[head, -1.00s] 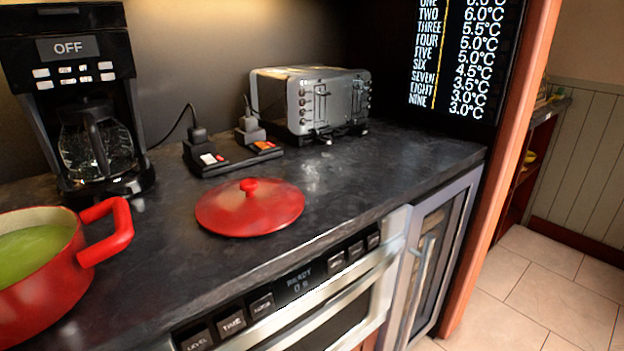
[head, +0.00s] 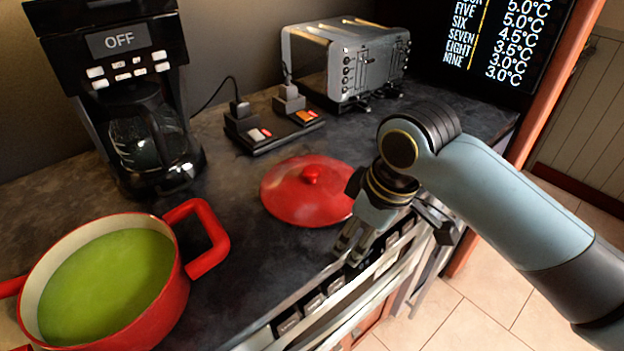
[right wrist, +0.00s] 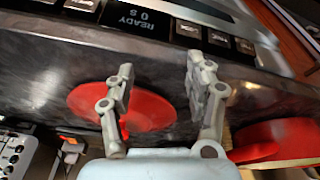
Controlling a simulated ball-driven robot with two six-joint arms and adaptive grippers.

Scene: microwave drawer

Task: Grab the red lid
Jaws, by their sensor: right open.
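The red lid (head: 304,190) lies flat on the dark counter, its round knob (head: 311,174) on top. My right gripper (head: 350,252) is in front and to the right of the lid, near the counter's front edge, apart from the knob. In the right wrist view the right gripper (right wrist: 160,88) is open, its fingers spread with nothing between them; the lid (right wrist: 150,108) shows behind and between the fingers. Part of the lid's right edge is hidden by my arm in the head view. My left gripper is not in view.
A red pot (head: 170,305) of green soup stands at the lower left, its handle (head: 208,240) toward the lid. A coffee maker (head: 120,90), a power strip (head: 272,130) and a toaster (head: 345,60) stand behind. Microwave drawer buttons (head: 312,303) lie below the counter edge.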

